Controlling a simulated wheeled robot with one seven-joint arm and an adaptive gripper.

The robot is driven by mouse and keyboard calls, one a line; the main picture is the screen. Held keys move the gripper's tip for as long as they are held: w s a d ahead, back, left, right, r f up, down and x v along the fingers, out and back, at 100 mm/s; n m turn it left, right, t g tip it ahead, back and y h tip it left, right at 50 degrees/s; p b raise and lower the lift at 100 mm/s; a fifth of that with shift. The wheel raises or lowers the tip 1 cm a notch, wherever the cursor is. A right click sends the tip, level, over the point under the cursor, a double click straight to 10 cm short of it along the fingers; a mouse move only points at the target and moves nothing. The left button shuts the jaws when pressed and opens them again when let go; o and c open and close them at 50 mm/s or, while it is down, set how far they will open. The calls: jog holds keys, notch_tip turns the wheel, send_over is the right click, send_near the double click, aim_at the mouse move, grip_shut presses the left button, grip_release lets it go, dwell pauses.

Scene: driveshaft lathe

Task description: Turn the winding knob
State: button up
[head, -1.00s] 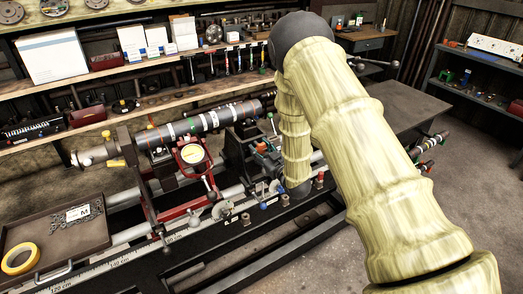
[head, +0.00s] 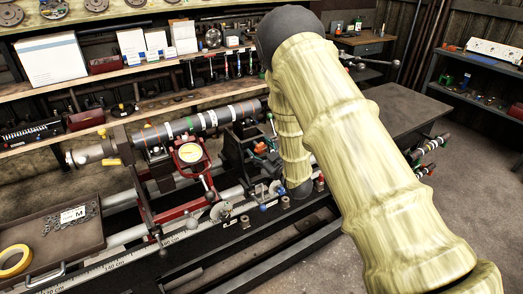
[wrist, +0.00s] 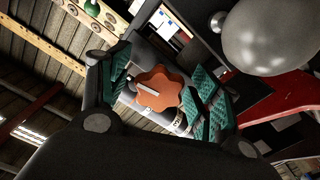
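An orange, scalloped winding knob (wrist: 158,90) with a pale bar mark on its face shows in the wrist view. It lies between the two fingers of my gripper (wrist: 161,84). The fingers have ridged teal pads and stand apart on either side of the knob. The left pad is clear of it; the right pad comes close to its edge, and I cannot tell whether it touches. In the head view my sleeved arm covers much of the lathe (head: 110,254) on the right, and I cannot clearly make out gripper or knob there.
A driveshaft (head: 205,122) lies along the lathe. A yellow-faced dial gauge (head: 190,153) on a red support stands in front of it. A tray (head: 88,240) holds small metal parts, with yellow tape (head: 14,261) at left. In the wrist view a large rounded grey part (wrist: 268,38) is close at upper right.

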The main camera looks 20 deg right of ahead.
jog(key=shift+s, duration=0.1)
jog(key=v, duration=1.1)
jog(key=shift+s, duration=0.35)
jog(key=shift+d, duration=0.1)
jog(key=s+f+m+g+h, duration=0.2)
jog(key=s+f+g, duration=0.2)
jog(key=s+f, duration=0.55)
jog(key=s+f+m+g+h, duration=0.3)
jog(key=s+f, duration=0.4)
jog(key=f, duration=0.6)
jog(key=s+a+f+m+g, duration=0.1)
jog(key=s+f+g, duration=0.2)
jog(key=s, duration=0.6)
jog(key=s+a+f+m+g, duration=0.1)
jog(key=s+a+f+g, duration=0.1)
jog(key=s, duration=0.7)
jog(key=s+a+f+m+g, duration=0.1)
jog(key=s+f+g, duration=0.3)
jog(key=s, duration=0.6)
jog(key=shift+a+g+y, duration=0.3)
jog(key=shift+g, duration=0.4)
